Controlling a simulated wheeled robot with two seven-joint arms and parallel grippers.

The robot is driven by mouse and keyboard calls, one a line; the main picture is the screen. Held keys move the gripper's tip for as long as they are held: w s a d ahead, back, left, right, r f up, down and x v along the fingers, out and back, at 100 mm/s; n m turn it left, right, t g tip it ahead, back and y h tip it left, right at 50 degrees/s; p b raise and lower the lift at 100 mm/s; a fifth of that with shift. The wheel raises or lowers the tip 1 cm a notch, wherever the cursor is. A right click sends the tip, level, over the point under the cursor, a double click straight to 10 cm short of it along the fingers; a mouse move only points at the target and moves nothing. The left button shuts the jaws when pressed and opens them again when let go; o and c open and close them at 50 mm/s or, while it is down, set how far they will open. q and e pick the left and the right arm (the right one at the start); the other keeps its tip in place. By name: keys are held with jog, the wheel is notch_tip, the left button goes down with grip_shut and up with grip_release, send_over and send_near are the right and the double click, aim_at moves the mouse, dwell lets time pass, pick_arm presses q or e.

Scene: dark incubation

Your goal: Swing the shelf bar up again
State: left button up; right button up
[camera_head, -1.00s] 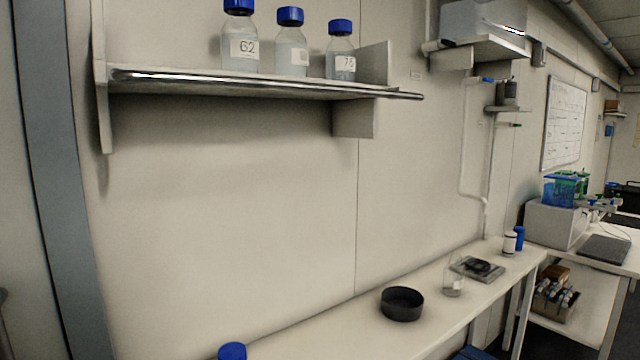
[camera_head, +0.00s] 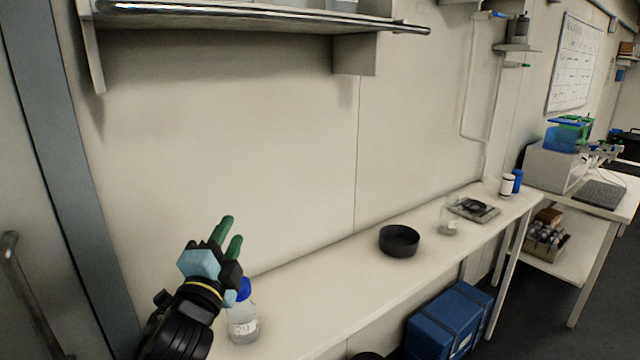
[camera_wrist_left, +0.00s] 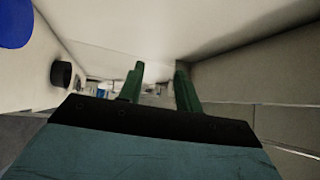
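The shelf bar (camera_head: 270,17) is a shiny metal rod along the front edge of the wall shelf (camera_head: 355,55), at the top of the head view. It lies about level with the shelf board, and its right end sticks out past the shelf. Only the lowest parts of the bottles on the shelf show at the top edge. My left gripper (camera_head: 230,232) is well below the bar, above the bench's left end, with green fingers pointing up. Its fingers are apart and empty, as the left wrist view (camera_wrist_left: 160,76) also shows. My right gripper is out of view.
A blue-capped bottle (camera_head: 243,322) stands on the bench (camera_head: 320,300) close beside my left gripper. A black bowl (camera_head: 399,241) and a clear bottle (camera_head: 448,216) stand farther right. A blue box (camera_head: 445,320) is under the bench. The wall below the shelf is clear.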

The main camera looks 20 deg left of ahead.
pick_arm(q)
notch_tip(320, 180, up, 14)
jog(key=w+d+m+t+h, duration=0.2)
jog(key=m+t+h, duration=0.35)
jog(key=m, duration=0.55)
jog(key=m+g+h, duration=1.2)
jog(key=m+h, duration=0.8)
jog(key=m, duration=0.8)
send_near(321, 19)
jog(key=shift+y, duration=0.25)
jog(key=p+x, duration=0.2)
jog(key=x, duration=0.1)
jog(key=p+x, duration=0.1)
jog(key=x, duration=0.1)
jog(key=p+x, duration=0.2)
jog(key=x, duration=0.1)
jog(key=shift+w+a+r+p, duration=0.15)
jog(key=shift+w+r+p, duration=0.15)
jog(key=shift+r, duration=0.2)
jog(key=shift+w+d+r, duration=0.35)
jog(key=shift+d, duration=0.2)
grip_shut()
